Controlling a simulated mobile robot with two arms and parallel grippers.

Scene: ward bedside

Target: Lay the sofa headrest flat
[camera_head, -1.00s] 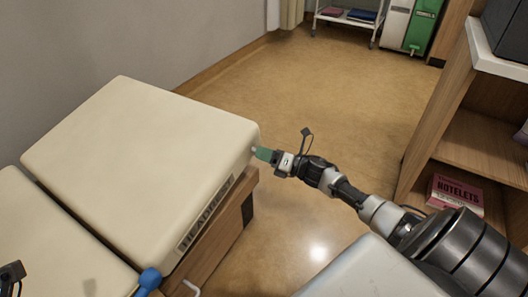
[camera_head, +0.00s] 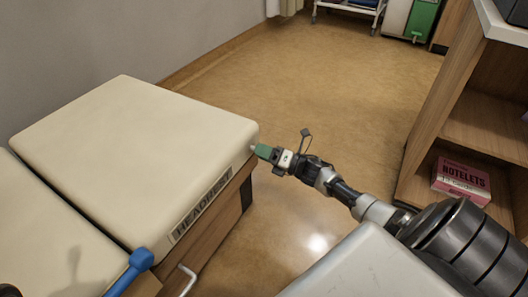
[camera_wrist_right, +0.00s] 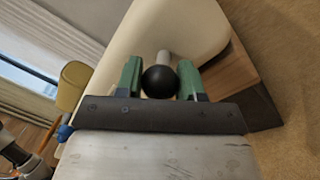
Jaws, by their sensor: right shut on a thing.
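The cream headrest pad (camera_head: 140,150) lies at the far end of the sofa, with a "HEADREST" label (camera_head: 200,205) on its near side. It looks close to level with the sofa section (camera_head: 50,235) beside it; I cannot tell if a slight tilt is left. My right gripper (camera_head: 263,151), with green fingers, is at the pad's right end corner. In the right wrist view its fingers are shut around a black ball knob (camera_wrist_right: 159,82) on a pale stem (camera_wrist_right: 163,58) at the pad. Only a dark fragment, likely of my left gripper (camera_head: 8,291), shows at the lower left edge.
A blue-ended lever (camera_head: 138,262) stands at the sofa's near side, beside a white handle (camera_head: 188,280). A trolley (camera_head: 349,12) stands far back. The floor (camera_head: 310,90) beyond the headrest is clear.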

